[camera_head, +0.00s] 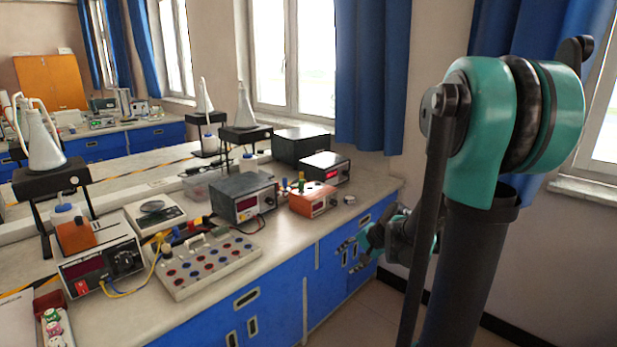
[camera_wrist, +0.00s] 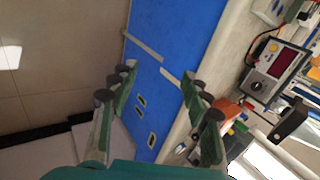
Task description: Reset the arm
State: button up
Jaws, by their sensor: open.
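My gripper (camera_head: 350,254) hangs low beside the front of the lab bench, near its right end, in the head view. My teal and black arm stands at the right and partly covers the wrist. In the wrist view my gripper (camera_wrist: 159,76) has its two green fingers spread wide apart with nothing between them. Behind the fingers are the blue cabinet fronts (camera_wrist: 172,40) and the floor.
The bench (camera_head: 205,310) carries a socket board (camera_head: 208,265), a grey power supply (camera_head: 244,197), an orange box (camera_head: 313,200), and flasks on stands, including one flask (camera_head: 40,145). Bare floor (camera_wrist: 50,75) lies beside the cabinets. A wall and window are at the right.

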jog(key=s+d+f+n+h, duration=0.1)
jog(key=s+n, duration=0.1)
jog(key=s, duration=0.4)
jog(key=s+d+f+n+h, duration=0.1)
jog(key=s+d+n+h, duration=0.1)
jog(key=s, duration=0.4)
jog(key=s+d+f+n+g+h, duration=0.1)
jog(key=s+d+f+n+h, duration=0.1)
jog(key=s+n, duration=0.2)
jog(key=shift+s, duration=1.05)
jog(key=shift+f, duration=0.1)
